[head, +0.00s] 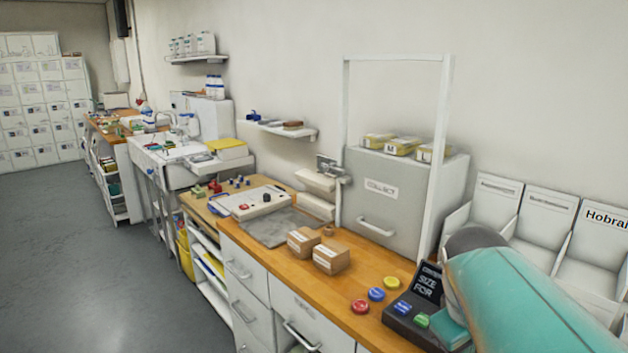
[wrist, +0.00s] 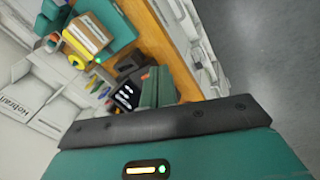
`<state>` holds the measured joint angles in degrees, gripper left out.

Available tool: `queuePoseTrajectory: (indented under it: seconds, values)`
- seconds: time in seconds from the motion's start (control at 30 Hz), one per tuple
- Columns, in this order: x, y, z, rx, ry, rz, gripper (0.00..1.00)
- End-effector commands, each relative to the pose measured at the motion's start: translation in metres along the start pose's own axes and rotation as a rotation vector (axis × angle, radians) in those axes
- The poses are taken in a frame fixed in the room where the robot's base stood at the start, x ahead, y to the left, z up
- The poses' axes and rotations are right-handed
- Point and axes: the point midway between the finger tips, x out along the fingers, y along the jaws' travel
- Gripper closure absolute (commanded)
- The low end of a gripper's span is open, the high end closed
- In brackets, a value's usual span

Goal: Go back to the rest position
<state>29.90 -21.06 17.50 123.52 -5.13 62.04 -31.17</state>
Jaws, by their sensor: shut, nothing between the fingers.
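My gripper (wrist: 156,82) shows in the wrist view as two dark teal fingers close together beyond the dark bar of the wrist. They look shut and empty. In the head view my teal arm crosses the lower right corner, over the right end of the wooden counter (head: 380,263). Close to the arm is a dark button box (head: 405,318) with a black sign (head: 429,280) reading "SIZE FOR". The sign also shows in the wrist view (wrist: 124,96), just left of the fingers.
Two cardboard boxes (head: 331,258) and red (head: 360,307), blue and yellow discs sit on the counter. A grey "COLLECT" cabinet (head: 400,200) inside a white frame stands against the wall. White labelled bins (head: 545,215) stand behind the arm. The floor (head: 85,260) at left is clear.

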Motion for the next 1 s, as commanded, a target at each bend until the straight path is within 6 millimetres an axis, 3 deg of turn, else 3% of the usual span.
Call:
queuePoseTrajectory:
  seconds: [0.1, 0.5, 0.7, 1.0]
  values:
    - [-0.007, -0.028, 0.008, 0.077, 0.070, -0.001, 1.00]
    - [-0.012, -0.099, 0.039, 0.352, 0.289, -0.135, 1.00]
    - [-0.010, -0.111, 0.045, 0.408, 0.322, -0.182, 1.00]
    - [-0.010, -0.111, 0.045, 0.410, 0.322, -0.183, 1.00]
